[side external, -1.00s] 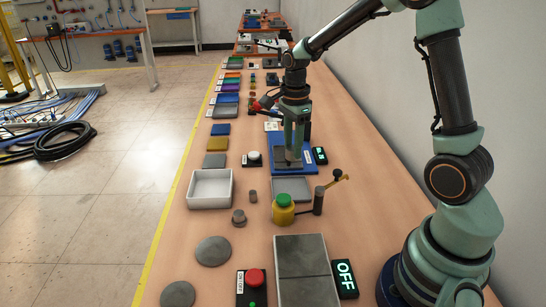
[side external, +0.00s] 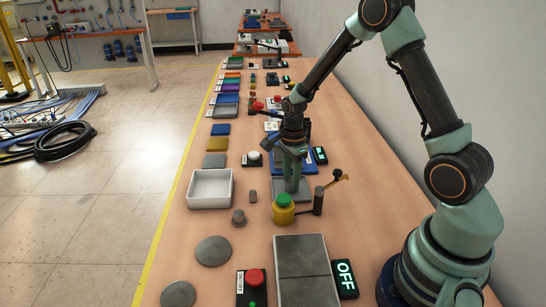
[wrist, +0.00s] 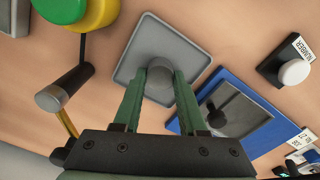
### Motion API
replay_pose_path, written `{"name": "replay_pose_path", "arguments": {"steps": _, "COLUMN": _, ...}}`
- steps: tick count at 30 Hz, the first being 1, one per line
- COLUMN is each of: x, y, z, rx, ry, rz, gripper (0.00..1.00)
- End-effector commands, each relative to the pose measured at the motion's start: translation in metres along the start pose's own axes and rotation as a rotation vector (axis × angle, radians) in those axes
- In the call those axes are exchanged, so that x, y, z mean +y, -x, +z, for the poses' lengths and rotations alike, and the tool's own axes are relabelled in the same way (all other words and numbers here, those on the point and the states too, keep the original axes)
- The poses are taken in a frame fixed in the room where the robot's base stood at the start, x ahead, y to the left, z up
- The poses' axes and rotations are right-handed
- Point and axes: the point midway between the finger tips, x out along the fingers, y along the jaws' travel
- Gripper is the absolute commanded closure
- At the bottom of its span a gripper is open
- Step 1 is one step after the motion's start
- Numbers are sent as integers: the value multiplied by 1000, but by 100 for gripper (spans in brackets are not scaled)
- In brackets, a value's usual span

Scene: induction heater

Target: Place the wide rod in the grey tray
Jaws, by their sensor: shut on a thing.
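My gripper (side external: 291,187) points down over the grey tray (side external: 306,194), which is a flat, shallow square. In the wrist view, the fingertips (wrist: 160,82) are shut on a round grey end, which I take to be the wide rod (wrist: 161,70). The grey tray also shows in the wrist view (wrist: 135,60), with the rod over its middle. I cannot tell whether the rod touches the tray. In the side view the fingers hide the rod.
A yellow base with a green button (side external: 284,203) and a dark post with a lever (side external: 319,200) stand close in front. A white box (side external: 210,190) and small grey pieces (side external: 239,217) lie left.

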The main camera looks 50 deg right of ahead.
Motion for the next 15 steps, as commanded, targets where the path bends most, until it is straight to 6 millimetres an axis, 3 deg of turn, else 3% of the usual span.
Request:
{"name": "replay_pose_path", "arguments": {"steps": 5, "x": 0, "y": -3, "z": 0, "rx": 0, "ry": 0, "rz": 0, "gripper": 100}}
{"name": "replay_pose_path", "arguments": {"steps": 6, "x": 0, "y": -3, "z": 0, "rx": 0, "ry": 0, "rz": 0, "gripper": 44}}
{"name": "replay_pose_path", "arguments": {"steps": 7, "x": 0, "y": -3, "z": 0, "rx": 0, "ry": 0, "rz": 0, "gripper": 32}}
{"name": "replay_pose_path", "arguments": {"steps": 15, "x": 0, "y": -3, "z": 0, "rx": 0, "ry": 0, "rz": 1, "gripper": 29}}
